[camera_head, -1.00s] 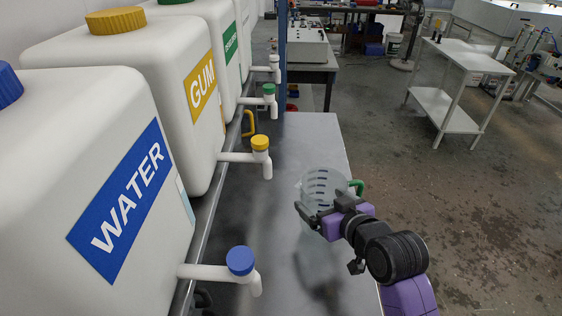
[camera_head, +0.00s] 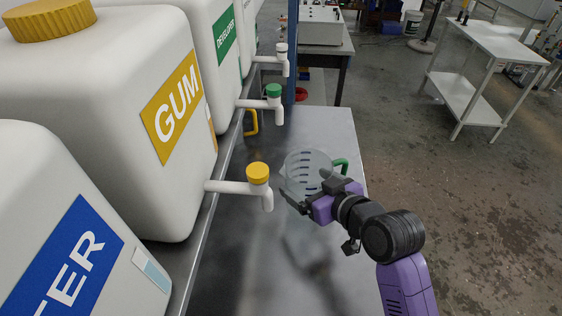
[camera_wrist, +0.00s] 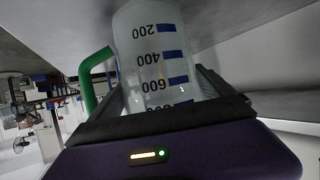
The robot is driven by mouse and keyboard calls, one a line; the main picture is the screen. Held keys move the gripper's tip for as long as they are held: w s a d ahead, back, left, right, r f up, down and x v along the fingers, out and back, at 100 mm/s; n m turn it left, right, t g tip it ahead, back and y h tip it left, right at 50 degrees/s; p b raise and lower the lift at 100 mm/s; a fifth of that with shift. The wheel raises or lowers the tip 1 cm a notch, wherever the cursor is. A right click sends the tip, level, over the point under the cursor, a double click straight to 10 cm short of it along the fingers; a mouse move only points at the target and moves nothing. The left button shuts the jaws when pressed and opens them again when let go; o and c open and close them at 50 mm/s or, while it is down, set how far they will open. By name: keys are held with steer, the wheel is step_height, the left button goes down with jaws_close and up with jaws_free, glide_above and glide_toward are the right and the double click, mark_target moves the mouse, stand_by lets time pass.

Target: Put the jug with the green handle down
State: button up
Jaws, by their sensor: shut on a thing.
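The jug with the green handle (camera_head: 305,169) is a clear measuring jug with dark scale marks, over the metal bench (camera_head: 335,127) in the head view. My gripper (camera_head: 306,196) is shut on the jug's body from the front right. The green handle (camera_head: 341,166) points right, away from the tanks. In the wrist view the jug (camera_wrist: 150,50) fills the middle between my fingers, its numbers upside down and its handle (camera_wrist: 92,75) at left. A shadow lies on the bench in front of my gripper. I cannot tell whether the jug's base touches the bench.
White tanks stand along the left, labelled GUM (camera_head: 150,110) and, partly cut off, WATER (camera_head: 60,240). A yellow-capped tap (camera_head: 258,175) and a green-capped tap (camera_head: 273,92) stick out over the bench. A white trolley (camera_head: 490,45) stands far right.

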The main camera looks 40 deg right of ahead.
steer(key=shift+w+r+p+x, duration=0.15)
steer(key=shift+r+p+x, duration=0.3)
steer(key=shift+x, duration=1.7)
steer(key=shift+w+r+p+x, duration=0.25)
steer(key=shift+p+x, duration=0.45)
steer(key=shift+x, duration=1.45)
steer(key=shift+w+r+p+x, duration=0.1)
steer(key=shift+r+p+x, duration=0.4)
steer(key=shift+x, duration=1.7)
steer(key=shift+d+f, duration=0.1)
steer(key=shift+d, duration=0.05)
steer(key=shift+f, duration=0.15)
steer(key=o, duration=1.2)
steer(key=shift+c, duration=0.2)
